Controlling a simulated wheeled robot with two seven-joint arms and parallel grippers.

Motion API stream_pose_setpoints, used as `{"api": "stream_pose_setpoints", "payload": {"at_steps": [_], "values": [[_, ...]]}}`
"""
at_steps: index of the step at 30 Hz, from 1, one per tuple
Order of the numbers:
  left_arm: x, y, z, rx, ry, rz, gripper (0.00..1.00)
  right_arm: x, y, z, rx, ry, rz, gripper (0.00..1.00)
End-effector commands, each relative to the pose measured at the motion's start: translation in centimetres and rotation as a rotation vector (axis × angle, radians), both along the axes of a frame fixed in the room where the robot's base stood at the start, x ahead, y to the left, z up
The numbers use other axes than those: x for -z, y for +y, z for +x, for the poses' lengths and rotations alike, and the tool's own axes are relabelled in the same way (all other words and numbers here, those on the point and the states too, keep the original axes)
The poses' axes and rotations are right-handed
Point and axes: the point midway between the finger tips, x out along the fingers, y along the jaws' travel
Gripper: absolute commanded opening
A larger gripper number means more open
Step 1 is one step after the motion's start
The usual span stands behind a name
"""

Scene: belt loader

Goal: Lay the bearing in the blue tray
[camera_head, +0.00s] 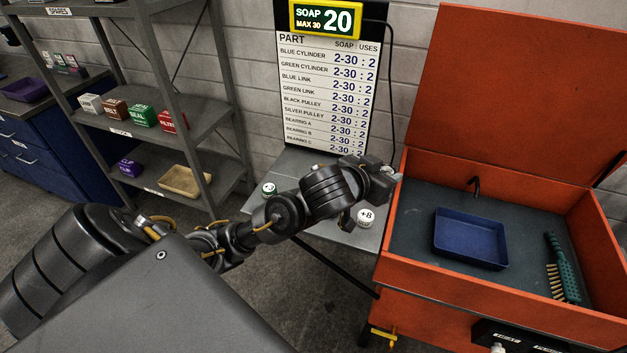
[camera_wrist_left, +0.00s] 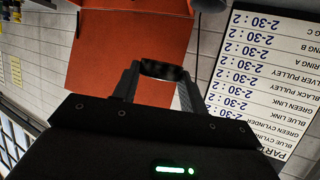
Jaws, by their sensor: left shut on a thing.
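The blue tray (camera_head: 470,240) lies in the basin of the orange washer and looks empty. My left gripper (camera_head: 388,178) is in the air over the grey side table, left of the washer's left wall and apart from the tray. In the left wrist view its two fingers (camera_wrist_left: 161,82) are shut on a dark, short, round piece, the bearing (camera_wrist_left: 163,70), held at the fingertips. The bearing cannot be clearly made out in the head view. My right gripper is not in view.
The orange washer (camera_head: 480,312) has a raised lid (camera_head: 515,85), a black spout (camera_head: 474,184) and a green brush (camera_head: 562,268) right of the tray. White-lidded tubs (camera_head: 366,214) stand on the side table (camera_head: 318,167). A parts chart (camera_head: 327,90) hangs behind; grey shelves (camera_head: 150,120) stand left.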

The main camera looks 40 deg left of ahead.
Motion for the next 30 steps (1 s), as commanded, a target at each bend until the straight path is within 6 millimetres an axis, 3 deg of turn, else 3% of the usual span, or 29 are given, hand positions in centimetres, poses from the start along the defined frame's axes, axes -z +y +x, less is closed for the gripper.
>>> {"api": "stream_pose_setpoints", "payload": {"at_steps": [19, 26, 30], "values": [[2.1, -2.4, -3.1, 0.178, 0.002, 0.001, 0.18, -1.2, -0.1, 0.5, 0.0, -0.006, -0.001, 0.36], [3.5, -4.1, -5.8, 0.296, 0.005, -0.004, 0.18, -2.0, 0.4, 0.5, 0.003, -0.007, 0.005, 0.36], [4.6, -5.4, -8.5, 0.401, 0.008, -0.003, 0.18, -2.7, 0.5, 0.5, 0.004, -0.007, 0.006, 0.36]]}}
